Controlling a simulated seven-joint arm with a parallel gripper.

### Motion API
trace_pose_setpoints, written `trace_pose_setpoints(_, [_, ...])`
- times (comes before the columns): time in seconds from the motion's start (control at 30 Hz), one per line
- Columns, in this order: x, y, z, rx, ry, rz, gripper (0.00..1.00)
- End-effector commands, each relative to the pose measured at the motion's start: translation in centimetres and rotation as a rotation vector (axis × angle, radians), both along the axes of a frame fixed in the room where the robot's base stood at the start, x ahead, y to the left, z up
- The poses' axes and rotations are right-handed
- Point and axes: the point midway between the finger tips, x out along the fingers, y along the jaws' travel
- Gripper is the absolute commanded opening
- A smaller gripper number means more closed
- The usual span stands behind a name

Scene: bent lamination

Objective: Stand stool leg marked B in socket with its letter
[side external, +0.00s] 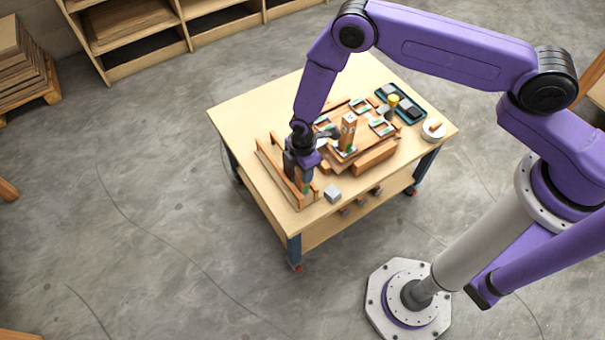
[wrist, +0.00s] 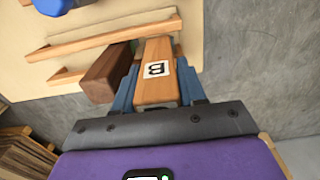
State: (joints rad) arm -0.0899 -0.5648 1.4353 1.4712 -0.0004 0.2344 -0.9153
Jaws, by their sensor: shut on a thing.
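The stool leg marked B (wrist: 157,88) is a light wooden block with a black B on a white label, seen in the wrist view. My gripper (wrist: 160,93) is shut on it, with one blue finger at each side. In the side view my gripper (side external: 303,182) is low at the wooden rack (side external: 276,176) on the table's left part; the held leg is mostly hidden there. The stool seat (side external: 340,158) lies right of the rack with several framed sockets; their letters are too small to read. One light leg (side external: 348,130) stands upright on the seat.
A dark brown leg (wrist: 108,75) lies close beside the held leg. A grey block (side external: 332,194) sits near the table's front edge. A dark tray (side external: 408,108), a yellow-topped item (side external: 393,101) and a round white dish (side external: 433,129) stand at the right.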

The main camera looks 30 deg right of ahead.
Motion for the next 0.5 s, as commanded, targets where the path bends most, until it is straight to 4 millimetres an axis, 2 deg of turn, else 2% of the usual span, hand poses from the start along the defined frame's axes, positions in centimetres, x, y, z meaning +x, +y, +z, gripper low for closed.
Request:
trace_pose_setpoints(0.2, [0.1,0.1,2.8,0.002,-0.002,0.0,0.04])
trace_pose_setpoints(0.5, [0.0,0.0,5.6,0.0,0.0,0.001,0.04])
